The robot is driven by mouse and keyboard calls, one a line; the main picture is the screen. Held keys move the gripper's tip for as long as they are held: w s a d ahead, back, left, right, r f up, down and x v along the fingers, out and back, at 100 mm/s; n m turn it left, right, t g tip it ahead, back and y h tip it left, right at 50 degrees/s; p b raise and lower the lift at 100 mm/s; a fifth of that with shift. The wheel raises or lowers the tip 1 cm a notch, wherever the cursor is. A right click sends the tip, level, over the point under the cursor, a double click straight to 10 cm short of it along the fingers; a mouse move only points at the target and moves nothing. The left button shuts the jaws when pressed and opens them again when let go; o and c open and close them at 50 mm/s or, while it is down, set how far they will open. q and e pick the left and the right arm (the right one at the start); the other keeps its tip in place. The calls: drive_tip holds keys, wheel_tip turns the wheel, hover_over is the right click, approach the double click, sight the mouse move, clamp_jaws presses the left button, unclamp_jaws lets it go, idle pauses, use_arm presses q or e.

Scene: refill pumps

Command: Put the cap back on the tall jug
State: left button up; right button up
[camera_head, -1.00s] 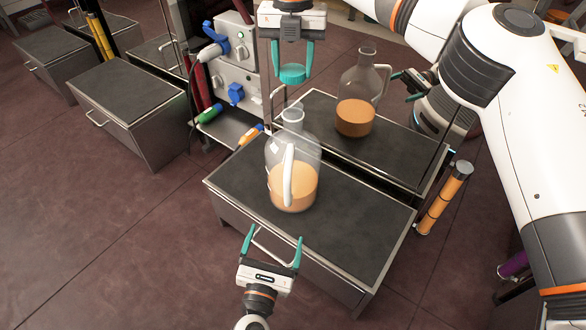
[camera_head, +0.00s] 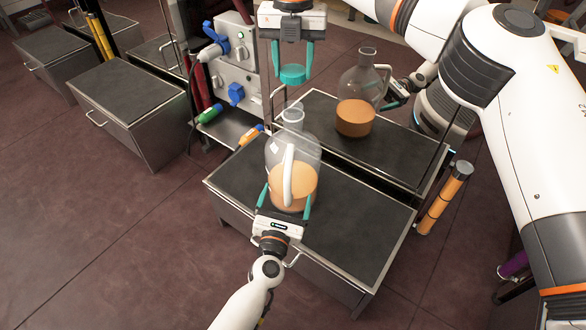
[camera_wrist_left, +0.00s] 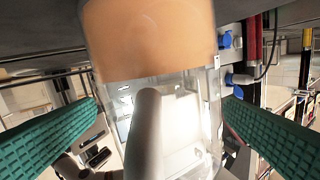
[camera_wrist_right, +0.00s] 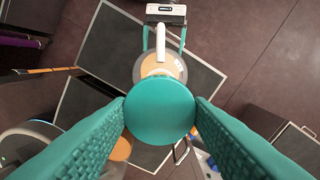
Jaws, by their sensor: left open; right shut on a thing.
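The tall jug (camera_head: 290,150) is clear glass with orange liquid, a narrow open neck and a pale handle. It stands upright on a dark-topped cabinet (camera_head: 345,225); in the left wrist view it appears upside down (camera_wrist_left: 150,45). My left gripper (camera_head: 284,200) is open at its front, one finger on each side of the lower body. The jug's handle (camera_wrist_left: 145,130) is between those fingers; contact cannot be told. My right gripper (camera_head: 292,66) is shut on the round teal cap (camera_head: 292,75), held in the air above the jug's neck. The right wrist view shows the cap (camera_wrist_right: 160,110) between both fingers.
Behind the jug, a second jug (camera_head: 357,118) and gripper look like a mirror reflection. An orange cylinder (camera_head: 443,198) stands at the cabinet's right.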

use_arm(q)
clamp_jaws()
idle(0.6)
